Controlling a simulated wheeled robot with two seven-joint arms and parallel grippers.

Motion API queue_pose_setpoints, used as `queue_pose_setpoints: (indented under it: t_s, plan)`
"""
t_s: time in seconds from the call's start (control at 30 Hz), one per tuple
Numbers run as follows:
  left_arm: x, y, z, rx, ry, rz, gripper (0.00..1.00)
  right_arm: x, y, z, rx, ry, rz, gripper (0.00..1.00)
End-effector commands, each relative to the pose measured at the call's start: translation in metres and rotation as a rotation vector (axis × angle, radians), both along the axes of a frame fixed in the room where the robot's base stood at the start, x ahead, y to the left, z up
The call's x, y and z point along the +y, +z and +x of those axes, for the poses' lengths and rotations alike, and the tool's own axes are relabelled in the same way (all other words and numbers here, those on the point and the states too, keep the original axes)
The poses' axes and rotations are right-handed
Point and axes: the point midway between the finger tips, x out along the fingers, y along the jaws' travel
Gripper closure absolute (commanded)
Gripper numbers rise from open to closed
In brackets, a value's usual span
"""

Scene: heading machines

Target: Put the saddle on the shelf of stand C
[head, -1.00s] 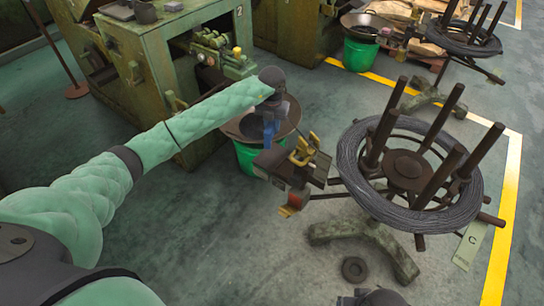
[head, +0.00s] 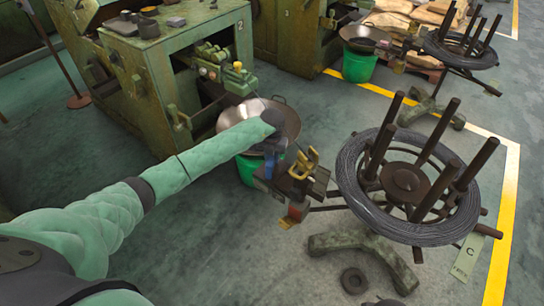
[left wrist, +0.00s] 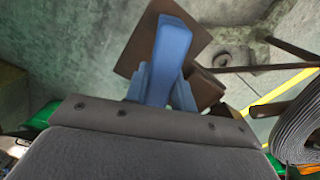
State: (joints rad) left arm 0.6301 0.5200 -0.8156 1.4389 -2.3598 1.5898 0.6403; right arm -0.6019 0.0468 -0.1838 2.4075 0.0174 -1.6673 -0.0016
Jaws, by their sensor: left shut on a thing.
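My left gripper (head: 272,160) has blue fingers pointing down beside stand C (head: 405,180), on its left. It is shut on a dark brown piece, apparently the saddle (head: 268,181), which is largely hidden in the head view. In the left wrist view the blue fingers (left wrist: 166,75) stand in front of a flat brown plate (left wrist: 140,50); I cannot tell where saddle and shelf divide. Stand C carries a wire coil and a C tag (head: 468,256). Its shelf area (head: 319,182) is dark, with a yellow clamp (head: 304,164) above. My right gripper is not in view.
A wide pan (head: 225,122) on a green bucket (head: 248,170) stands just behind my left wrist. The green machine marked 2 (head: 200,50) is at the upper left. A dark ring (head: 354,281) lies on the floor near the stand's foot. Floor at bottom centre is clear.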

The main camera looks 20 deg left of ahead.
Motion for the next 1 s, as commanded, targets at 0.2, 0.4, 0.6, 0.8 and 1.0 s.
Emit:
queue_pose_setpoints:
  t_s: [0.2,0.4,0.6,0.8,1.0]
  plan:
    - [0.000,0.000,0.000,-0.001,0.000,0.000,1.00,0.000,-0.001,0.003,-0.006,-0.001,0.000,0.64]
    - [0.001,-0.003,0.000,-0.001,0.000,0.000,0.69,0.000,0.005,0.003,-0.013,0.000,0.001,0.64]
    - [0.001,-0.003,0.000,-0.001,0.000,0.000,0.53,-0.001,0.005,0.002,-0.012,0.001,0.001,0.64]
    - [0.000,-0.001,0.000,-0.001,0.000,0.000,0.53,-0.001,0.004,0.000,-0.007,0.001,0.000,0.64]
    - [0.001,0.016,0.001,-0.003,-0.001,0.000,0.53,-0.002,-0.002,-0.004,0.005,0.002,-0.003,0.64]
